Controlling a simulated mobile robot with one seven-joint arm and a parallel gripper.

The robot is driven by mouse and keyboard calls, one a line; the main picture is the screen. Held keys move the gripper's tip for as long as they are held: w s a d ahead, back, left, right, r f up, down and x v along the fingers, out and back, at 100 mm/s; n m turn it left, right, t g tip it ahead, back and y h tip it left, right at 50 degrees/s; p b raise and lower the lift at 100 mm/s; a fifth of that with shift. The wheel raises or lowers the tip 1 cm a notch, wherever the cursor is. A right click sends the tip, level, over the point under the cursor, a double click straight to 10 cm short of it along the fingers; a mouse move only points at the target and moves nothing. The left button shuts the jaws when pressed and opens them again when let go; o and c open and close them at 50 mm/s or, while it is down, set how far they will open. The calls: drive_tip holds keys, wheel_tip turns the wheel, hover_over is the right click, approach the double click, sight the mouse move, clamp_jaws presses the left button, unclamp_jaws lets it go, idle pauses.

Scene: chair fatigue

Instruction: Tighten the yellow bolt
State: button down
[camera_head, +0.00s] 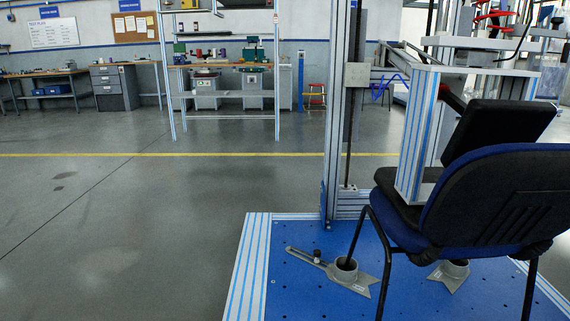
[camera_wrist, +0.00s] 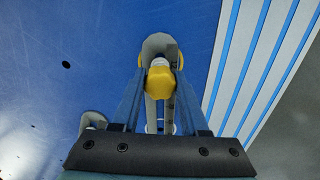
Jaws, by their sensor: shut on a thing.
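The yellow bolt (camera_wrist: 160,83) shows in the middle of the wrist view, between the two fingers of my gripper (camera_wrist: 159,78). My gripper is shut on it. Yellow also shows just beyond the bolt, on both sides of a grey rounded part (camera_wrist: 156,42). A long grey slotted piece runs back under the bolt between the fingers, partly hidden. In the head view I make out neither my gripper nor the yellow bolt.
A blue base plate (camera_wrist: 100,40) with small holes lies below, edged by a striped aluminium profile (camera_wrist: 250,60). In the head view, a blue and black chair (camera_head: 495,200) stands on the plate, with grey foot clamps (camera_head: 362,285) at its legs. Open floor (camera_head: 120,210) lies left.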

drive_tip(key=m, duration=0.4)
drive_tip(key=m, duration=0.4)
idle(0.4)
drive_tip(key=shift+c, duration=2.2)
unclamp_jaws()
